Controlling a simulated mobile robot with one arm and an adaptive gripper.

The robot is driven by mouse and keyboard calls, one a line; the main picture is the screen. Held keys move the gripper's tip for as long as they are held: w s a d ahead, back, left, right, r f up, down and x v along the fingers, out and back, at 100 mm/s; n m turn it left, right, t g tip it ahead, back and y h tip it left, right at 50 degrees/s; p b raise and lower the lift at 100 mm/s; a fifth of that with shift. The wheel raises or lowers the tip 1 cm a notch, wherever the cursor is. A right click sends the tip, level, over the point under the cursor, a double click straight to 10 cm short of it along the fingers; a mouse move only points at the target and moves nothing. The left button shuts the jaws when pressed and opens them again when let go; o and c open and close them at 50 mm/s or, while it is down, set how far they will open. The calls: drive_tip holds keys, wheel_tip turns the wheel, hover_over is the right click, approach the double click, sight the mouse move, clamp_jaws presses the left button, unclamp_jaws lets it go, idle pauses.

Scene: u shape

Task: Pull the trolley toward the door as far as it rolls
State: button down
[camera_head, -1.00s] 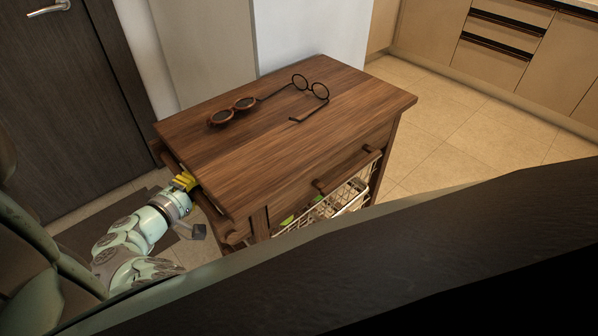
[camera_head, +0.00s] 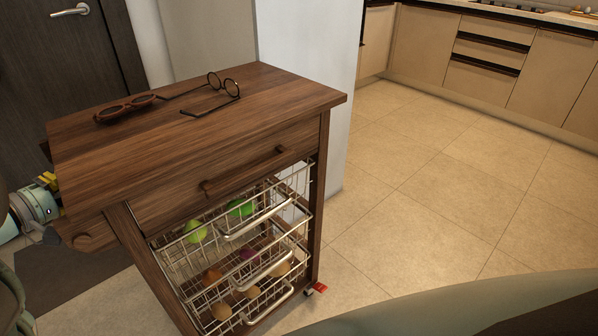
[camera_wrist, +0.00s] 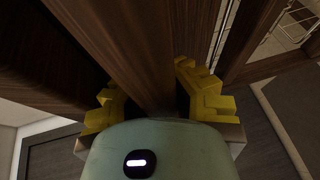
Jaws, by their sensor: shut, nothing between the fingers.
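The trolley (camera_head: 215,120) has a dark wooden top, a drawer with a wooden handle (camera_head: 245,172) and wire baskets (camera_head: 185,262) below. It stands upright at the left of the head view. The dark door (camera_head: 45,60) is behind it at the far left. My gripper (camera_head: 50,182) is at the trolley's left end, partly hidden by the top. In the wrist view my gripper (camera_wrist: 148,88) has its yellow fingers close against the trolley's wooden end parts (camera_wrist: 140,45). It is shut and holds nothing. Exact contact with the wood is unclear.
The baskets hold vegetables. A white wall end (camera_head: 310,45) stands right behind the trolley. A dark mat (camera_head: 75,283) lies at left. Tiled floor (camera_head: 430,215) is clear at right, before kitchen cabinets (camera_head: 420,50).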

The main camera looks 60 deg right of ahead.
drive_tip(key=shift+w+a+b, duration=0.15)
drive_tip(key=shift+a+b, duration=0.05)
drive_tip(key=shift+a, duration=0.35)
drive_tip(key=shift+w+a+b, duration=0.15)
drive_tip(key=shift+a, duration=0.4)
drive_tip(key=shift+r, duration=0.1)
drive_tip(key=c, duration=1)
unclamp_jaws()
drive_tip(key=shift+d, duration=0.1)
drive_tip(key=shift+c, duration=0.2)
drive_tip(key=v, duration=1.2)
